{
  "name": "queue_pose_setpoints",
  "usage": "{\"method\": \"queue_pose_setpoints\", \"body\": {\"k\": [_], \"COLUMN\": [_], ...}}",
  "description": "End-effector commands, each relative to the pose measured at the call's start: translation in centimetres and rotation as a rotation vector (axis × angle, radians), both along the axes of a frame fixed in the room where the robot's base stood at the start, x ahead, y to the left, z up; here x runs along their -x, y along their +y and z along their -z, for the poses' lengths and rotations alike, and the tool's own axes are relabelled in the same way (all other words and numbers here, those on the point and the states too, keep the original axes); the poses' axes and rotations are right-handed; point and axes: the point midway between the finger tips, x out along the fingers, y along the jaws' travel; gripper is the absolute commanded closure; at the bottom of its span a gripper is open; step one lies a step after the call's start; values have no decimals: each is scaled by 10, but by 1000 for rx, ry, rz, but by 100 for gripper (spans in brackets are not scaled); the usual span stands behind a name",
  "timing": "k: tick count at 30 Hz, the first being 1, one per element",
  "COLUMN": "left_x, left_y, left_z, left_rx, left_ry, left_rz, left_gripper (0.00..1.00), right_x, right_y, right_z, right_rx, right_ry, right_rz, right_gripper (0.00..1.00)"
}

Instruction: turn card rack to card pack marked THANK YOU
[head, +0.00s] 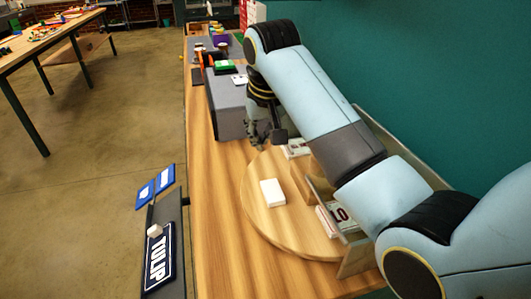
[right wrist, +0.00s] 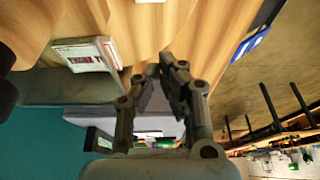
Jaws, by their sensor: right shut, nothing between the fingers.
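The card rack (head: 258,215) is a round wooden turntable with upright wooden dividers on the bench. A plain white card pack (head: 272,192) lies on its left part. Another card pack (head: 298,148) sits at its far edge. My right gripper (head: 264,137) is shut and empty at the rack's far edge, left of the far pack. In the right wrist view its fingers (right wrist: 170,70) are together, and a card pack with small dark red lettering (right wrist: 88,54) lies beside them, its words unreadable. My left gripper is out of view.
A grey box (head: 229,108) stands on the bench just beyond the rack, near my right gripper. A teal wall (head: 420,80) bounds the right. Bare wood lies left of the rack.

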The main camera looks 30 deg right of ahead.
Motion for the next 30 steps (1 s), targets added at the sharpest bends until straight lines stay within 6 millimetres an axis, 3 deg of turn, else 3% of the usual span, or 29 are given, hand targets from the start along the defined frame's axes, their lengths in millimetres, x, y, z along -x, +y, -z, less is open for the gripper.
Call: {"method": "queue_pose_setpoints", "body": {"k": [8, 14, 21, 24, 30], "left_x": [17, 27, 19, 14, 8], "left_y": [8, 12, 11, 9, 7], "left_z": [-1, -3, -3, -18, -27], "left_rx": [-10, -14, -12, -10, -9], "left_ry": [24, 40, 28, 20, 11], "left_rz": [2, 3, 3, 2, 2], "left_gripper": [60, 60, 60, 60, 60], "right_x": [-6, -17, -33, -14, 3], "right_y": [-1, -4, -8, -3, 2], "right_z": [12, 49, 97, 91, 93], "right_rx": [-1, -1, -1, -3, -1], "right_ry": [3, 4, 4, 1, 1], "right_rz": [0, 0, 1, 0, 1], "right_gripper": [100, 100, 100, 100, 100]}}
